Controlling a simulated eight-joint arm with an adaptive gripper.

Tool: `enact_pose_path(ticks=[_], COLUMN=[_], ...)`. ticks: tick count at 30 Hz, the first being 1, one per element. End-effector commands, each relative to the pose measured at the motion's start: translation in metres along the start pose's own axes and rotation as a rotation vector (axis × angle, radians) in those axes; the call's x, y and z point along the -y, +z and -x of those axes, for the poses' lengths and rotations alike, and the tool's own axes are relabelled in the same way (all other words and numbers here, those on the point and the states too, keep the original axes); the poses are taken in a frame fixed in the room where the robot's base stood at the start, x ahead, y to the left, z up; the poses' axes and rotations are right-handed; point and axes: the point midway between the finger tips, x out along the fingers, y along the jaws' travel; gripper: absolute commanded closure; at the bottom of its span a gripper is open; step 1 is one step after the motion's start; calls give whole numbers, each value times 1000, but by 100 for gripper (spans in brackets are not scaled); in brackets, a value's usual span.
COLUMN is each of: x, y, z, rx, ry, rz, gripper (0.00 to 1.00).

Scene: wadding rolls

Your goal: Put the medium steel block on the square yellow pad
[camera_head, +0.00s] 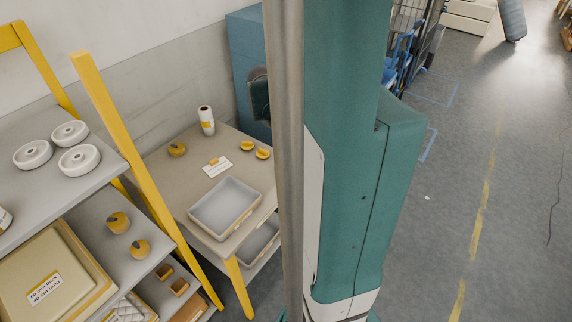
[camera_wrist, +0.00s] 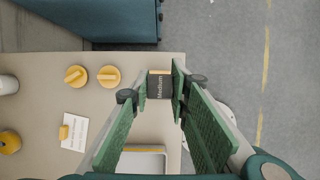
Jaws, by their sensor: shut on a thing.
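The medium steel block (camera_wrist: 159,87) is a dark block with the word "Medium" on its face, in the wrist view. My gripper (camera_wrist: 159,90) is shut on it, with the green finger pads on its left and right sides. A yellow strip (camera_wrist: 160,72) shows at the block's far edge; I cannot tell whether it belongs to the block or lies beneath it. The block is over the table's right edge region. I cannot make out a square yellow pad for certain. In the head view, my own body hides the gripper and block.
The beige table (camera_head: 180,155) holds a grey tray (camera_head: 250,204), a white card (camera_head: 217,166), a white roll (camera_head: 206,120) and round yellow pieces (camera_wrist: 109,76). A teal cabinet (camera_wrist: 105,18) stands behind. A yellow-framed shelf (camera_head: 90,190) is at left. Grey floor lies right.

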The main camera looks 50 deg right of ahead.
Motion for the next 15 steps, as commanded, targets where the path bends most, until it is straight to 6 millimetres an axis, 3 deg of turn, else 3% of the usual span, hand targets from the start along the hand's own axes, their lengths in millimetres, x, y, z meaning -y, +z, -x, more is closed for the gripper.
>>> enact_pose_path(ticks=[8,15], x=[-1,-1], y=[0,-8], z=[-2,-21], rx=[0,0], ry=[0,0], rz=[0,0], gripper=[100,100])
